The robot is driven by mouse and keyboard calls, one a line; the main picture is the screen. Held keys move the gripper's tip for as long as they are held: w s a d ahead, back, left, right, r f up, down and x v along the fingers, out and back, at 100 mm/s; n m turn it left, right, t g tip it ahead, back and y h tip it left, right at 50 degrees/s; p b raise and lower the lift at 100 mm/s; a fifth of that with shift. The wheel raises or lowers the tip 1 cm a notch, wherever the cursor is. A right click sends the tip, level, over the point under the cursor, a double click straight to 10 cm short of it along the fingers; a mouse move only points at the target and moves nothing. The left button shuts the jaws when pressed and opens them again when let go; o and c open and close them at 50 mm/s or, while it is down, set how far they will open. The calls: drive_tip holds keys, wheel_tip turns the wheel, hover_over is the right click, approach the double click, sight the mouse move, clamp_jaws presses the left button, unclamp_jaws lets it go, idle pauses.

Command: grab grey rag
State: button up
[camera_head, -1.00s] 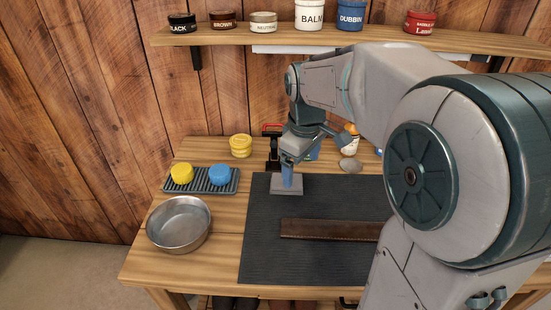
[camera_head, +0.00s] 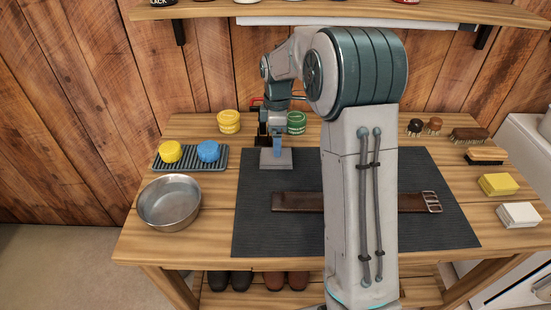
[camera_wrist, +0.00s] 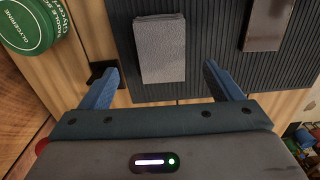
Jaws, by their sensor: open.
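The grey rag (camera_head: 276,163) is a small folded rectangle lying on the dark ribbed mat (camera_head: 270,232), near its back left corner. In the wrist view the rag (camera_wrist: 161,48) lies flat, just beyond and between my two blue fingers. My gripper (camera_head: 277,149) points down over the rag in the head view and hides part of it. In the wrist view my gripper (camera_wrist: 161,78) is open, with nothing between its fingers. How far the fingertips are above the mat is hard to tell.
A brown belt (camera_head: 298,202) crosses the mat, partly behind my arm. A metal bowl (camera_head: 169,202) and a rack with yellow and blue sponges (camera_head: 208,151) stand left. A green tin (camera_head: 297,123) is close behind my gripper. Brushes and blocks line the right side.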

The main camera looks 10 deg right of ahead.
drive_tip(key=shift+a+f+p, duration=0.15)
drive_tip(key=shift+f+p, duration=0.15)
drive_tip(key=shift+f, duration=3.2)
drive_tip(key=c, duration=1.1)
